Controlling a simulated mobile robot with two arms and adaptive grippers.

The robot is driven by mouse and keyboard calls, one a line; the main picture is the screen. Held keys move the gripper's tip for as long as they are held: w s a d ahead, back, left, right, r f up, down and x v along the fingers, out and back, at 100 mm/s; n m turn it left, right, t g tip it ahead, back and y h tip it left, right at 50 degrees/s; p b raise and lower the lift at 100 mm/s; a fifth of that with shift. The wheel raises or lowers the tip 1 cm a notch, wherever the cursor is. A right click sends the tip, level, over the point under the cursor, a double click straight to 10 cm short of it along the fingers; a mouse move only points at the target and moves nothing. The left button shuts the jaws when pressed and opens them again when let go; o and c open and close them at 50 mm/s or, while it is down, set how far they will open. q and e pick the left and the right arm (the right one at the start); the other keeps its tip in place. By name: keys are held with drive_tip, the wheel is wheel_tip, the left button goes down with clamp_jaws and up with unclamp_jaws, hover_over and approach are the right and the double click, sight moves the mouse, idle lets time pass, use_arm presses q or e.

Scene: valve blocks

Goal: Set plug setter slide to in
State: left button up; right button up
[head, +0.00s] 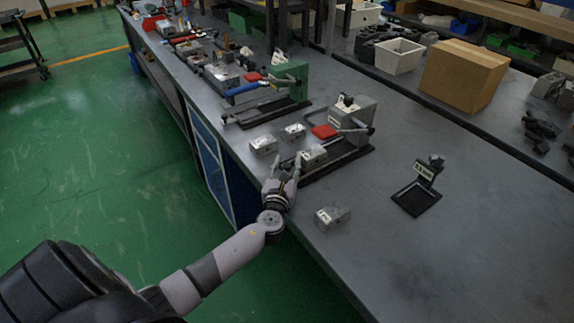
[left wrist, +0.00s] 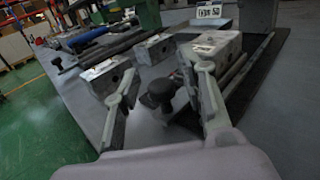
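The plug setter appears to be the grey machine (head: 352,118) with a red pad (head: 325,131) and a black railed base (head: 345,163) on the bench. A grey valve block (head: 312,155) sits at the near end of its rails; it also shows in the left wrist view (left wrist: 215,46). My left gripper (head: 287,161) is at this near end, beside the block. In the left wrist view its fingers (left wrist: 158,72) are spread, with a black round knob (left wrist: 161,92) between them. I cannot tell whether they touch the knob. My right gripper is not in view.
Loose valve blocks lie left of the base (head: 264,145), behind that one (head: 293,132) and near the front edge (head: 332,216). A green machine (head: 289,80) stands farther back. A black labelled stand (head: 416,198) is on the right. The front right bench is clear.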

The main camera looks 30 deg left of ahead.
use_arm(q)
drive_tip(key=shift+c, duration=0.3)
clamp_jaws()
idle(0.5)
